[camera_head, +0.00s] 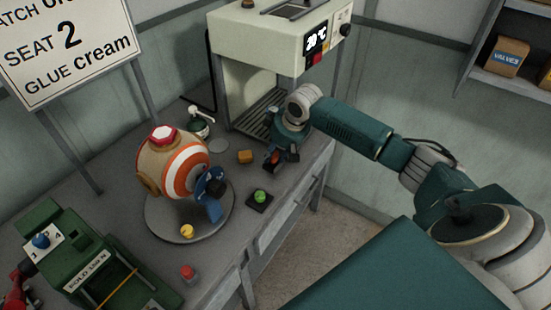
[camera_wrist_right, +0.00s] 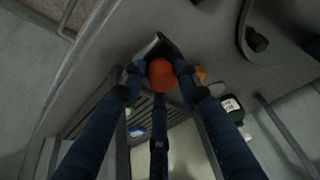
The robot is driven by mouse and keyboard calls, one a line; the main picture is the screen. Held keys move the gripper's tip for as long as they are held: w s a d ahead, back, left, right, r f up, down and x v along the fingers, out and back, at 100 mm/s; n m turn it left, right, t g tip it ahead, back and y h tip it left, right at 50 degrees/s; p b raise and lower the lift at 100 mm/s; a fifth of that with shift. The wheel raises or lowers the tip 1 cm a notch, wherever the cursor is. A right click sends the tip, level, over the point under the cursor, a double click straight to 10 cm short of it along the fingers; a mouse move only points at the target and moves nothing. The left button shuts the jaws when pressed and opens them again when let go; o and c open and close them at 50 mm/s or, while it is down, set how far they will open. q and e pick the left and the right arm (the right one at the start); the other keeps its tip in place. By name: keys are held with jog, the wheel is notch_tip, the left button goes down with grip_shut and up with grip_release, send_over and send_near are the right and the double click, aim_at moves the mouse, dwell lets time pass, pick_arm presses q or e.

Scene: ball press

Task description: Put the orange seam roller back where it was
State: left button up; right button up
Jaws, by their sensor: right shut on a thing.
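My right gripper (camera_head: 274,162) is low over the grey bench, in front of the white press. It is shut on the orange seam roller (camera_wrist_right: 160,73), whose round orange end shows between the fingertips in the right wrist view. In the head view the gripper mostly hides the roller, leaving a small reddish patch. A dark, angular piece (camera_wrist_right: 158,44) shows just beyond the roller in the wrist view; I cannot tell whether they touch. My left gripper is not in view.
The white press (camera_head: 262,40) stands behind the gripper. A yellow-orange block (camera_head: 245,157), a green knob on a black pad (camera_head: 260,197) and a glue bottle (camera_head: 199,122) are nearby. An orange-striped ball (camera_head: 172,165) sits on a round plate (camera_head: 160,226). A green fixture (camera_head: 85,262) is at lower left.

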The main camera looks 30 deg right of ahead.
aim_at(277, 157)
jog(key=shift+f, duration=1.5)
jog(key=shift+f, duration=0.1)
jog(key=o, duration=1.1)
jog(key=b+v, duration=0.1)
jog(key=v, duration=1.1)
